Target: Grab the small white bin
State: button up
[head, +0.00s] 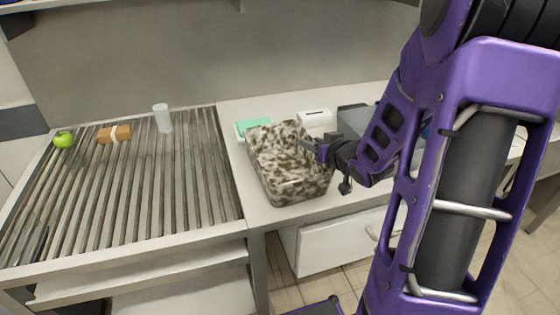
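An open-topped bin (290,190), mottled white and brown rather than plain white, stands on the pale counter right of the roller conveyor. My gripper (327,167) is at the bin's right side and looks open. One dark finger reaches over the right rim, and the other hangs lower, outside the bin wall. I cannot tell whether either finger touches the bin. A small white box (314,118) with a dark slot stands behind the bin, near the wall.
A green-and-white item (243,129) lies behind the bin. The conveyor (140,190) carries a green apple (63,140), a brown block with a pale band (107,134) and a whitish cup (163,118) at its far side. A grey object (356,120) stands behind my gripper.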

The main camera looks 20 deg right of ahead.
jog(key=shift+s, duration=0.1)
grip_shut()
dwell(1.3)
